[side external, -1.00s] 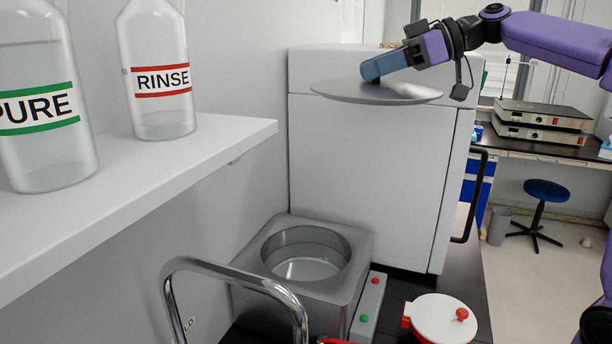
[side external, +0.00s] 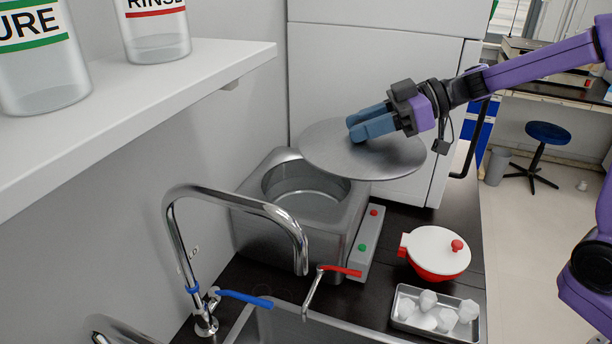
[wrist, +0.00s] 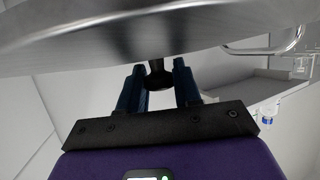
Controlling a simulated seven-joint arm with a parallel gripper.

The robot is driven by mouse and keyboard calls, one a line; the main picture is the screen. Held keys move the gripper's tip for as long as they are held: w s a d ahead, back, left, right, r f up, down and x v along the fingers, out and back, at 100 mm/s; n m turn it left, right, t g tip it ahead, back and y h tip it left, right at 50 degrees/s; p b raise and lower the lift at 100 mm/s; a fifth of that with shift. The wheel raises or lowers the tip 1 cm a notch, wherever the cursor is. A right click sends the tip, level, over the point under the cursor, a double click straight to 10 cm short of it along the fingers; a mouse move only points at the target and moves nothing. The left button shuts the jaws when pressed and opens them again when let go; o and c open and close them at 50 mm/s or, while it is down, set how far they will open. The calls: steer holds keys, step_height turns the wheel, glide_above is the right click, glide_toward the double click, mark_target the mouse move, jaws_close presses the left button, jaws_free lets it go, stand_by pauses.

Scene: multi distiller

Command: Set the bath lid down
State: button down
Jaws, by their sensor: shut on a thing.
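The bath lid (side external: 325,158) is a round, flat metal disc. My gripper (side external: 362,130) has blue fingers and is shut on the lid's handle, which they mostly hide in the side view. In the wrist view the lid (wrist: 130,35) fills the top, and a dark knob (wrist: 158,78) shows between the fingertips (wrist: 157,85). The lid hangs in the air, tilted, at the right of the square metal bath (side external: 322,232). The bath's round opening is uncovered, and the lid overlaps its right edge in the picture.
A red pot with a white lid (side external: 437,245) and a tray of white pieces (side external: 405,325) stand right of the bath. A control strip (side external: 363,240) lies beside it. A curved tap (side external: 235,200) rises in front. A shelf with bottles (side external: 150,90) is at left. Dark counter shows between them.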

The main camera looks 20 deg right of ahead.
mark_target(338, 124)
steer(key=w+a+f, duration=0.1)
steer(key=w, duration=0.1)
steer(key=w+a+f, duration=0.1)
steer(key=w, duration=0.2)
steer(key=w+a+f, duration=0.1)
steer(key=w+f, duration=0.1)
steer(key=w, duration=0.1)
steer(key=shift+a, duration=0.3)
steer(key=w+a+f, duration=0.2)
steer(key=w+f, duration=0.2)
steer(key=f, duration=0.4)
steer(key=shift+w+f, duration=0.15)
steer(key=shift+f, duration=0.2)
steer(key=shift+f, duration=0.35)
steer(key=shift+f, duration=0.25)
steer(key=c, duration=0.8)
jaws_free()
steer(key=shift+f, duration=0.1)
